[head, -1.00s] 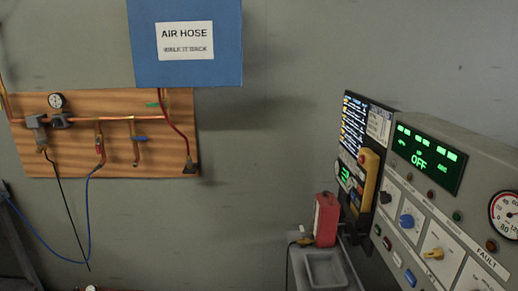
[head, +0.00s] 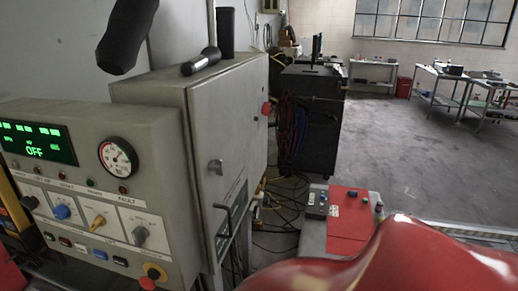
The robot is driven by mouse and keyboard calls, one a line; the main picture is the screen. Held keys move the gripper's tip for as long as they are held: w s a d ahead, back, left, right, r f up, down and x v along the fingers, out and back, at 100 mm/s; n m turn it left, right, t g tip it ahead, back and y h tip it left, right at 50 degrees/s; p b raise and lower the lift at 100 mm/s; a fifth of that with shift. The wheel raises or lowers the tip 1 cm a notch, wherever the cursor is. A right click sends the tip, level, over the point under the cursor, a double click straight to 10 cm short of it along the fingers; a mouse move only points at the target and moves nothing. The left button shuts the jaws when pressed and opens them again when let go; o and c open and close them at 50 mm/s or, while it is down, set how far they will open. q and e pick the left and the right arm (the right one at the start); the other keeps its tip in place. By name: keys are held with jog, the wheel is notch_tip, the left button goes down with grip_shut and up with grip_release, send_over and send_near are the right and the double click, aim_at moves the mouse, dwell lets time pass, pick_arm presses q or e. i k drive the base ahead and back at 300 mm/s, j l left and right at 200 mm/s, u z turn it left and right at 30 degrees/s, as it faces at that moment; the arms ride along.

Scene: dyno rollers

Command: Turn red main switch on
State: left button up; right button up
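A red knob (head: 266,107) sits on the right side face of a grey cabinet (head: 230,110). It is small and seen nearly edge-on, so I cannot read its position or be sure it is the main switch. A grey control panel (head: 160,190) stands left of the cabinet. Its display (head: 38,143) reads OFF in green. A red button (head: 147,283) shows at the panel's lower edge, by a yellow-ringed dark knob (head: 154,272). Neither of my grippers shows in the head view.
Dark cylindrical objects (head: 127,37) appear above the panel and cabinet. A glossy red curved body (head: 375,262) fills the lower right. A red-topped box (head: 349,220) and loose cables (head: 283,205) lie beyond the cabinet. Open floor (head: 400,150) extends behind.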

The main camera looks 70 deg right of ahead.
aim_at(265, 108)
jog(key=l+z, duration=0.1)
jog(key=z, duration=1.95)
